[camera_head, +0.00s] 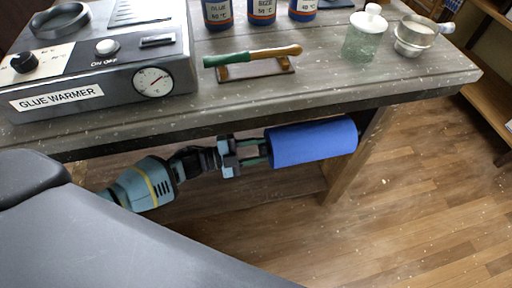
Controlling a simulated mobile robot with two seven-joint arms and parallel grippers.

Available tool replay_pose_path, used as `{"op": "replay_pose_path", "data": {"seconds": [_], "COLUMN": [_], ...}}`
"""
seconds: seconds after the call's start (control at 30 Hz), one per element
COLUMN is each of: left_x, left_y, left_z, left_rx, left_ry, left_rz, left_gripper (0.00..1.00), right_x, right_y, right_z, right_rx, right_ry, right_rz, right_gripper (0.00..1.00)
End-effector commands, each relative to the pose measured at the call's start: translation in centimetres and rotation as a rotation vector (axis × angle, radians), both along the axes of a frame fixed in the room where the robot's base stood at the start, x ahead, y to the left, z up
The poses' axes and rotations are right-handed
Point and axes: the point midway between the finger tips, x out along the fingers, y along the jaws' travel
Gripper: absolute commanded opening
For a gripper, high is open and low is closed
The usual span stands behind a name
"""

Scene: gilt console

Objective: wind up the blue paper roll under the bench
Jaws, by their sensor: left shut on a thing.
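The blue paper roll (312,143) hangs under the front edge of the wooden bench (330,95), near its right leg. It lies sideways, and no loose sheet shows hanging from it. My left gripper (262,151) reaches in from the left below the bench top. Its fingers meet the left end of the roll and are shut at that end. The exact part between the fingertips is hidden by the fingers and the roll. My right gripper is not in view.
On the bench stand a glue warmer (100,70), several labelled jars, a green-handled tool (252,57) on a stand, a glass jar (363,38) and a metal pot (413,37). A bench leg (350,160) stands behind the roll. Wooden floor is clear at the right.

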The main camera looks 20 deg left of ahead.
Motion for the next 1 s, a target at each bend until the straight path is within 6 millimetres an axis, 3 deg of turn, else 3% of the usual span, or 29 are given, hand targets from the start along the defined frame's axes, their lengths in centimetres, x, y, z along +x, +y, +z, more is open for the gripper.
{"op": "replay_pose_path", "data": {"seconds": [0.4,0.9,0.93,1.0], "left_x": [-0.04,-0.05,-0.05,-0.05], "left_y": [0.04,0.03,0.03,0.02], "left_z": [-0.07,-0.11,-0.11,-0.1], "left_rx": [-0.089,-0.097,-0.097,-0.097], "left_ry": [0.133,0.144,0.144,0.144], "left_rz": [0.001,0.001,0.001,0.001], "left_gripper": [0.16,0.16,0.42,0.52], "right_x": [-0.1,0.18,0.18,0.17], "right_y": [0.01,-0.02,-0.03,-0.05], "right_z": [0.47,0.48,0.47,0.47], "right_rx": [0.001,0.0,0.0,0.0], "right_ry": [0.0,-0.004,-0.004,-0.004], "right_rz": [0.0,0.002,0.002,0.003], "right_gripper": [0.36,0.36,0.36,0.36]}}
